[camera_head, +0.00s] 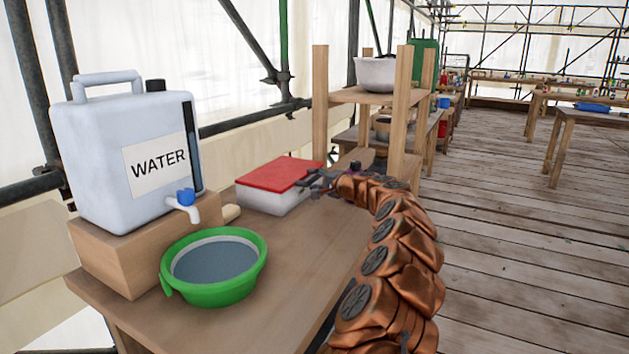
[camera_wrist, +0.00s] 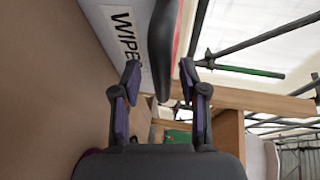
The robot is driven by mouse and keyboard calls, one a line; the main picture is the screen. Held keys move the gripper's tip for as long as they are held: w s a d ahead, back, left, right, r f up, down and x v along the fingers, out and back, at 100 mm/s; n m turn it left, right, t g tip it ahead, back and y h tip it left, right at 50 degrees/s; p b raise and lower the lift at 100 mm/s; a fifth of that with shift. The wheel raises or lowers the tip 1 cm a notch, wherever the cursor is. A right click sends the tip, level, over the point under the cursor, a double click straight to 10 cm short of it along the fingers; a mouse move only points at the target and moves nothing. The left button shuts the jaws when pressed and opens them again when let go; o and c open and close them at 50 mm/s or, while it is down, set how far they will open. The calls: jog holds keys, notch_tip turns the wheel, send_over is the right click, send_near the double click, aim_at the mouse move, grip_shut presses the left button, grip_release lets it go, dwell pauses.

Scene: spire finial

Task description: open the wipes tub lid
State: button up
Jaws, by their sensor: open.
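The wipes tub is a white box (camera_head: 262,201) with a flat red lid (camera_head: 280,174), standing on the wooden table. The lid looks closed. My gripper (camera_head: 313,180) is at the lid's right end, near its edge. In the wrist view the tub's white side (camera_wrist: 104,12) with its "WIPES" label is at the top, seen sideways, with the lid's red edge (camera_wrist: 178,38) beside it. A dark tab (camera_wrist: 163,50) at the lid reaches down between the open fingers (camera_wrist: 159,84). Gaps show on both sides of it, so I do not grip it.
A water container (camera_head: 120,150) with a blue-handled tap stands on a wooden block (camera_head: 135,262) at the left. A green basin (camera_head: 212,293) of water sits in front. A wooden shelf (camera_head: 320,105) with a white bowl (camera_head: 377,74) rises behind the tub. The table's front right is clear.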

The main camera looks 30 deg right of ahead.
jog(key=shift+w, duration=0.35)
grip_shut()
dwell(0.3)
dwell(0.4)
